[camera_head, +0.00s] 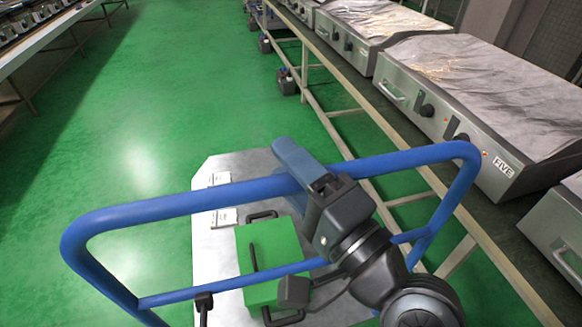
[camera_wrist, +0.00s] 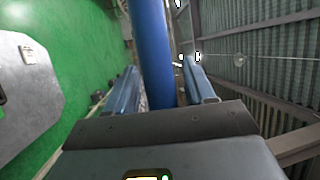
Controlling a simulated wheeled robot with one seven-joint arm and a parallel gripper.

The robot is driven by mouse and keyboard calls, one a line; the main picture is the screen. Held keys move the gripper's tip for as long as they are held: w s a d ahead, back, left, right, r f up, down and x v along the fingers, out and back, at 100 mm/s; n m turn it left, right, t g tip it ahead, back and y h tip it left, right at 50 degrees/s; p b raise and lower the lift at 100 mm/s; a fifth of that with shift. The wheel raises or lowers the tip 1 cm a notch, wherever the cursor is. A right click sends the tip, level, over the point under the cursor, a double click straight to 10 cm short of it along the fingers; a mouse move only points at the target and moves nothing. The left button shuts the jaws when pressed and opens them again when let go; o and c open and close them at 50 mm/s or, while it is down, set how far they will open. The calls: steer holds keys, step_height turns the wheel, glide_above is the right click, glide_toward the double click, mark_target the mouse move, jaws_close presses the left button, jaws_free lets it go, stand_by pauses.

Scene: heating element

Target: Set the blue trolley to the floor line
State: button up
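The blue trolley has a tubular blue handle frame (camera_head: 190,203) and a pale grey platform (camera_head: 203,262). A green box (camera_head: 272,252) with black handles sits on the platform. My gripper (camera_head: 298,165) is at the top bar of the handle, right of its middle, with a finger reaching over the bar. In the wrist view, the blue bar (camera_wrist: 150,45) passes between the two fingers of the gripper (camera_wrist: 165,85). The fingers are close on both sides of the bar, but firm contact on both cannot be made out. No floor line can be made out.
A long workbench frame (camera_head: 385,125) with metal heating units (camera_head: 490,110) runs close along the trolley's right side. Another bench (camera_head: 35,42) stands at the upper left. The green floor (camera_head: 130,130) ahead and to the left is clear.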

steer(key=b+v, duration=0.2)
steer(key=v, duration=0.5)
steer(key=shift+s+d+b, duration=0.25)
steer(key=shift+b, duration=0.1)
steer(key=shift+f, duration=0.1)
steer(key=s+d+f+n+h, duration=0.2)
steer(key=s+d+f+h, duration=0.75)
steer(key=d+f, duration=0.25)
steer(key=s+d+n+h, duration=0.1)
steer(key=s+d+n, duration=0.1)
steer(key=s, duration=0.6)
steer(key=s+d+n+h+p, duration=0.1)
steer(key=s+d+n+h, duration=0.1)
steer(key=s+n, duration=0.3)
steer(key=s+d, duration=0.1)
steer(key=s, duration=0.2)
steer(key=shift+g, duration=0.4)
steer(key=shift+a+f, duration=0.1)
